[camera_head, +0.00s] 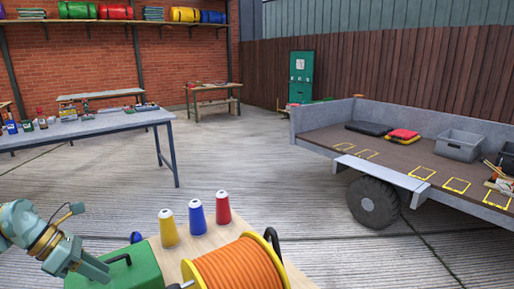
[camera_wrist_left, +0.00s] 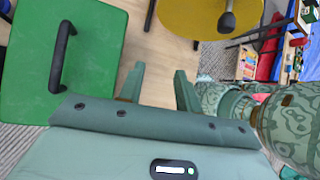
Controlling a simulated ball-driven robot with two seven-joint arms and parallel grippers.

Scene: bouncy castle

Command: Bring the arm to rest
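My left arm comes in at the lower left of the head view. Its pale green left gripper (camera_head: 92,266) is beside a green case (camera_head: 135,273) with a black handle. In the left wrist view the two fingers of the left gripper (camera_wrist_left: 158,80) stand apart with nothing between them, only wooden tabletop beyond. The green case (camera_wrist_left: 100,45) lies to the left of the fingers there, apart from them as far as I can tell. My right gripper shows in neither view.
A workbench (camera_head: 95,124) stands at left, a flatbed trailer (camera_head: 400,158) at right. The concrete floor between is clear.

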